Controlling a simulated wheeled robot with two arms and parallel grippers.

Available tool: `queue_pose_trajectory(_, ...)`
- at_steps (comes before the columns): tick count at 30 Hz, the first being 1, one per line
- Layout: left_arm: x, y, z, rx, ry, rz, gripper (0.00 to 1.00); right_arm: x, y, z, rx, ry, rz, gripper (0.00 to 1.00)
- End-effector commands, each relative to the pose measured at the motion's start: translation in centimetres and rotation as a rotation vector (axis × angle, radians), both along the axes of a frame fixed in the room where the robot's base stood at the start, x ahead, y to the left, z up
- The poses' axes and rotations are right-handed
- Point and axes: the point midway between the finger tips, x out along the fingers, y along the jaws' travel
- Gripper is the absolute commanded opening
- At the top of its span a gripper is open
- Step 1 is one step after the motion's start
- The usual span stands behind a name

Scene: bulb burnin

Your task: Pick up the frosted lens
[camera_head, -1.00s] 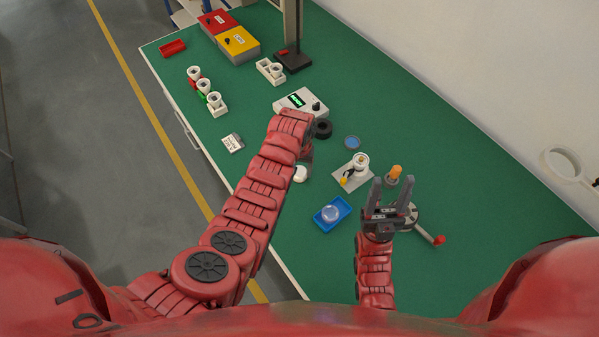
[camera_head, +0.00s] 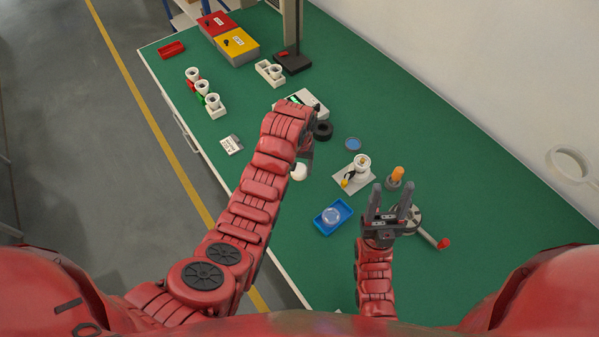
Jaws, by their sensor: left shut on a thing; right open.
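The frosted lens (camera_head: 298,172) looks like the small white rounded piece at the tip of my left gripper (camera_head: 302,162). My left gripper is shut on it, and my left forearm hides much of the fingers. I cannot clearly tell how high the lens is above the green table. My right gripper (camera_head: 390,213) is open and empty, its two fingers pointing up the picture, near the grey round fixture with a red-knobbed handle (camera_head: 427,237).
A blue tray (camera_head: 323,229) holds a clear round piece. A blue disc (camera_head: 353,143), a black ring (camera_head: 323,130), a plate with a white socket (camera_head: 362,162) and an orange-topped piece (camera_head: 397,174) stand nearby. The table's right side (camera_head: 490,200) is clear.

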Motion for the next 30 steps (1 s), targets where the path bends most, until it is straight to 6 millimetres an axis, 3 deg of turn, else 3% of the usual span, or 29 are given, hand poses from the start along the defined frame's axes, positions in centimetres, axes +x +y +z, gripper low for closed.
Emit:
queue_pose_trajectory(4,-2.0,0.4,-0.3,0.001,0.001,0.0,0.12,0.0,0.0,-0.8,0.0,-0.001,0.0,0.54)
queue_pose_trajectory(5,-2.5,0.5,0.2,0.001,0.001,0.0,0.12,0.0,0.0,-0.4,0.0,-0.001,0.0,0.54)
queue_pose_trajectory(6,-3.5,0.6,1.2,0.003,0.007,0.0,0.12,0.0,0.0,1.6,0.0,0.0,0.0,0.54)
queue_pose_trajectory(9,-5.7,1.0,1.4,0.003,0.006,-0.003,0.12,0.0,0.0,3.6,0.0,-0.001,0.0,0.54)
queue_pose_trajectory(18,-12.0,2.0,1.5,0.003,0.005,-0.001,0.12,0.0,0.0,7.4,0.0,-0.001,0.0,0.54)
queue_pose_trajectory(24,-14.4,2.3,1.5,0.002,0.003,-0.001,0.12,0.0,0.0,8.2,0.0,-0.001,0.0,0.54)
queue_pose_trajectory(30,-15.3,2.5,2.5,0.001,0.005,0.0,0.12,0.0,0.0,9.5,0.0,-0.001,0.0,0.54)
